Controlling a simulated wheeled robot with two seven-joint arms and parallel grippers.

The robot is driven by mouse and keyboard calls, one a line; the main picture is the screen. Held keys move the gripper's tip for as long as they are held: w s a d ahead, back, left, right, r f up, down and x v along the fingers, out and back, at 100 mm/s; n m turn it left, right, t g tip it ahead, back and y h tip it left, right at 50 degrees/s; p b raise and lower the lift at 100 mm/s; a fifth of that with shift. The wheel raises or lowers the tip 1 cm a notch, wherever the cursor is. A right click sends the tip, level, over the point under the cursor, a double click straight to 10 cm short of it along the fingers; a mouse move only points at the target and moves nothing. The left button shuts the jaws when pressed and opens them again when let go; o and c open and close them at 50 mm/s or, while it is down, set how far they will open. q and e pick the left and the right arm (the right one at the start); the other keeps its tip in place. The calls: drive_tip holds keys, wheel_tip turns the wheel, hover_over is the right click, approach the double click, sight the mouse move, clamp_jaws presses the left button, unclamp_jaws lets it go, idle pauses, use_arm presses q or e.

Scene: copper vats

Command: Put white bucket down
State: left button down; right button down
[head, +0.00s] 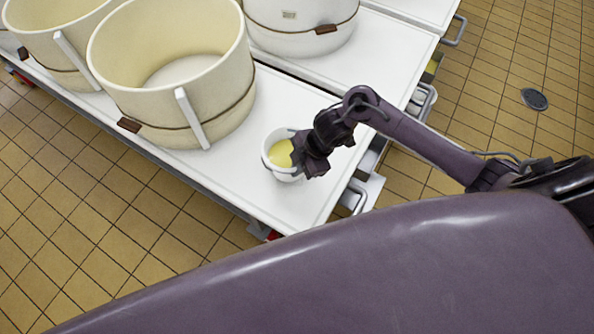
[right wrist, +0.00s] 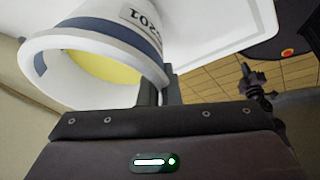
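The white bucket (head: 281,168) with yellow contents is over the near right end of the white table (head: 300,205) in the head view. I cannot tell whether its bottom touches the tabletop. My right gripper (head: 297,155) is at the bucket's right side. In the right wrist view the bucket (right wrist: 120,38) shows a blue band and a printed number, and looks tilted in that picture. The right gripper's fingers (right wrist: 160,92) are close together at the bucket's edge, seemingly shut on it. A small dark jointed part, probably my left gripper (right wrist: 256,88), shows at the right; its fingers are unclear.
A large cream vat (head: 195,85) with a brown band and white upright stands left of the bucket. Another vat (head: 55,35) is farther left, and a white one (head: 300,25) behind. Bare tabletop surrounds the bucket. Tiled floor (head: 130,220) lies beyond the table's edge.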

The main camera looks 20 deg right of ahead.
drive_tip(key=shift+w+f, duration=0.15)
drive_tip(key=shift+f, duration=1)
drive_tip(key=shift+f, duration=0.2)
drive_tip(key=c, duration=1.6)
unclamp_jaws()
drive_tip(key=shift+r, duration=0.2)
drive_tip(key=p+v, duration=0.1)
drive_tip(key=v, duration=1.1)
drive_tip(key=shift+p, duration=0.35)
